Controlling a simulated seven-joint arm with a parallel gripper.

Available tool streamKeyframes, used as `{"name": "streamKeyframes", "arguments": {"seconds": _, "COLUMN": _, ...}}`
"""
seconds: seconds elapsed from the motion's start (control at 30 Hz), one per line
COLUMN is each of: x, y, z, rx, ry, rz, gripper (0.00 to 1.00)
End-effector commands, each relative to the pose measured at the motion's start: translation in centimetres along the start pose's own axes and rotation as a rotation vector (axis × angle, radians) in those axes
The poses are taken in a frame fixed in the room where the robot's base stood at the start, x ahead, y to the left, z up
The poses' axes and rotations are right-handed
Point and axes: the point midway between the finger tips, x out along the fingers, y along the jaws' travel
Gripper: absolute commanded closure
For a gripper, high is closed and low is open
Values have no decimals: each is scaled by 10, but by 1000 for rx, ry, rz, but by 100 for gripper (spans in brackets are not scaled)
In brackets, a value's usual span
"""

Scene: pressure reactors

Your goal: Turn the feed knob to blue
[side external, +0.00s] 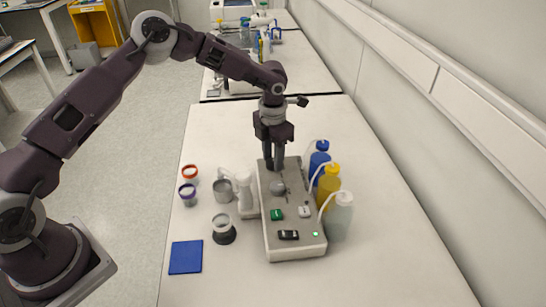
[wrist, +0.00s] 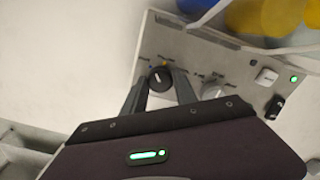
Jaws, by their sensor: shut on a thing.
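The feed knob (wrist: 159,79) is a small black dial with a white pointer line on the grey control box (wrist: 195,52). It shows in the wrist view between the fingertips of my gripper (wrist: 160,76), which is shut on it. Small coloured marks sit on the panel just beyond the knob, blue and orange-yellow among them; I cannot tell which mark the pointer lines up with. In the side external view my gripper (side external: 274,167) points straight down at the far end of the control box (side external: 291,240), and its fingers hide the knob.
A grey knob (side external: 278,187), a green switch (side external: 276,214), a white switch (side external: 304,211) and a black switch (side external: 289,235) share the panel. Blue (side external: 319,165), yellow (side external: 329,185) and clear (side external: 340,215) bottles with tubes stand close on the right. Cups and a blue pad (side external: 186,257) lie left.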

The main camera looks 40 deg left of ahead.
Motion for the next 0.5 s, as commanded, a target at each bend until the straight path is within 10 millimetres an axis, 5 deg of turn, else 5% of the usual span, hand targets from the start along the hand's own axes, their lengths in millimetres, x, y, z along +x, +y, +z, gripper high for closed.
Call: {"name": "streamKeyframes", "arguments": {"seconds": 0.5, "x": -1, "y": 1, "z": 0, "rx": -320, "ry": 2, "rz": 2, "gripper": 100}}
